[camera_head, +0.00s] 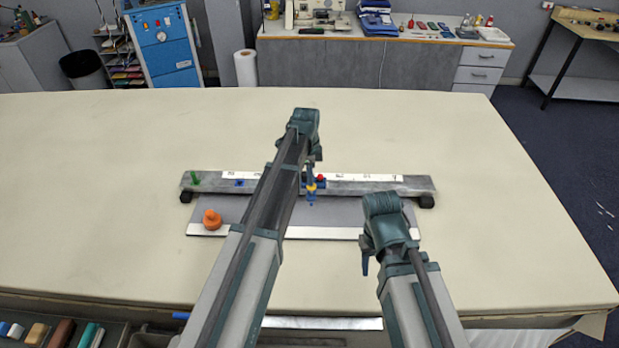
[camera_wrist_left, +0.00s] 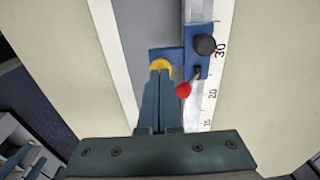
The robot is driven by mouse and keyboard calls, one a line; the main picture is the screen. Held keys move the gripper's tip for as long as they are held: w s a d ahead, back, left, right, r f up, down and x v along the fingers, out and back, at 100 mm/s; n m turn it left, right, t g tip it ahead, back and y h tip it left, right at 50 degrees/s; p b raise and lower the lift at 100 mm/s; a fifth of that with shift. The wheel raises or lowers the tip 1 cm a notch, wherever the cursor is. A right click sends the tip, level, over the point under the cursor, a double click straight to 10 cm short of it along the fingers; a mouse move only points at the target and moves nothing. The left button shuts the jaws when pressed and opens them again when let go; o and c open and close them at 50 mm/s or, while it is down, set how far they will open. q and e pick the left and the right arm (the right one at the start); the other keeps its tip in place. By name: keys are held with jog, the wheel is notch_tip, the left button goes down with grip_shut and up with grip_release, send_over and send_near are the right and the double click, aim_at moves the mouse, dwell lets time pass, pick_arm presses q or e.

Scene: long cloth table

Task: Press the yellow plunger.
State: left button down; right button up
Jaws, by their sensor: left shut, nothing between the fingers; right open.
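The yellow plunger (camera_wrist_left: 160,64) sits on a blue carriage (camera_wrist_left: 196,62) in the left wrist view, as a round yellow top partly hidden by my fingertips. In the head view the yellow plunger (camera_head: 311,188) is a small spot by the rail's middle. My left gripper (camera_wrist_left: 160,74) is shut and empty, its tips over the plunger's near edge; I cannot tell whether they touch it. In the head view my left gripper (camera_head: 310,178) points down at the carriage. My right gripper (camera_head: 366,266) is open, lower right of the rail, its fingers mostly hidden.
The carriage also bears a red knob (camera_wrist_left: 183,90) and a black knob (camera_wrist_left: 205,45). The grey rail (camera_head: 420,186) carries a white scale (camera_head: 380,178) and a green piece (camera_head: 195,178). An orange knob (camera_head: 212,219) stands at the left. The surrounding cloth table (camera_head: 510,220) is clear.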

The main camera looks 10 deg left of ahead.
pick_arm(q)
jog(key=shift+f, duration=0.4)
